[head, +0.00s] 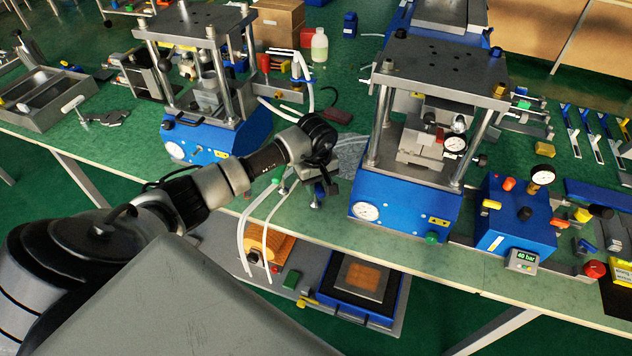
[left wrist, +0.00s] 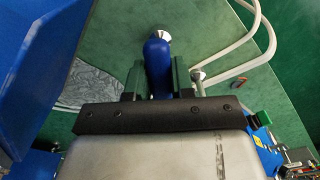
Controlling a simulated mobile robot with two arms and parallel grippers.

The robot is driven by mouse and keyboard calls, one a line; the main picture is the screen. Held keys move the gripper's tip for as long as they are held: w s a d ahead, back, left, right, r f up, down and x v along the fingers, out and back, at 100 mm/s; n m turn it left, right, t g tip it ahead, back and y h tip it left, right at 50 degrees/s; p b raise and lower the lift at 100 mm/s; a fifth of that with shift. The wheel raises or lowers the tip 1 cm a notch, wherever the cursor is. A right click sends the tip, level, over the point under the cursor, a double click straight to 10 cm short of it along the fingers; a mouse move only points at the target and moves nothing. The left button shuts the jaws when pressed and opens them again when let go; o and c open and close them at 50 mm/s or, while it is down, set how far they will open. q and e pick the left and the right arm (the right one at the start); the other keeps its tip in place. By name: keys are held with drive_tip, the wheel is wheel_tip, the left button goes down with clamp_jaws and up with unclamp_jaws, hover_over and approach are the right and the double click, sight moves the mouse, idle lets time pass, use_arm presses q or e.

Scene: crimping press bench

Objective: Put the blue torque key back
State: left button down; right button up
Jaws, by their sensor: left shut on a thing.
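The blue torque key (left wrist: 158,66) has a rounded blue handle and a silver end that points away from the wrist. My left gripper (left wrist: 157,80) is shut on its handle, with one dark finger on each side. In the head view my left gripper (head: 316,187) hangs at the front bench edge, between the two presses. Only a small blue part of the key (head: 320,190) shows there, largely hidden by the gripper. A metal post with a round head (left wrist: 198,76) stands just right of the fingers in the left wrist view. My right gripper is not in view.
A press with a blue base (head: 405,205) stands right of my gripper, and another (head: 215,140) stands left. White hoses (head: 243,235) hang close by. A grey cloth (head: 350,150) lies behind the gripper. A blue valve box (head: 515,220) and several blue-and-white tools (head: 571,140) are farther right.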

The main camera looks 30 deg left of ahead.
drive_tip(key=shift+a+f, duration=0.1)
use_arm(q)
drive_tip(key=shift+f, duration=0.2)
drive_tip(key=c, duration=1)
unclamp_jaws()
drive_tip(key=shift+o, duration=0.2)
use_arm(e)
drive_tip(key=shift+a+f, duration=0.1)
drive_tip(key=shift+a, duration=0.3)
use_arm(q)
drive_tip(key=shift+r, duration=0.15)
drive_tip(key=shift+r, duration=0.25)
wheel_tip(320, 180, up, 12)
drive_tip(key=b, duration=0.2)
drive_tip(key=shift+f+b, duration=0.15)
drive_tip(key=shift+b, duration=0.15)
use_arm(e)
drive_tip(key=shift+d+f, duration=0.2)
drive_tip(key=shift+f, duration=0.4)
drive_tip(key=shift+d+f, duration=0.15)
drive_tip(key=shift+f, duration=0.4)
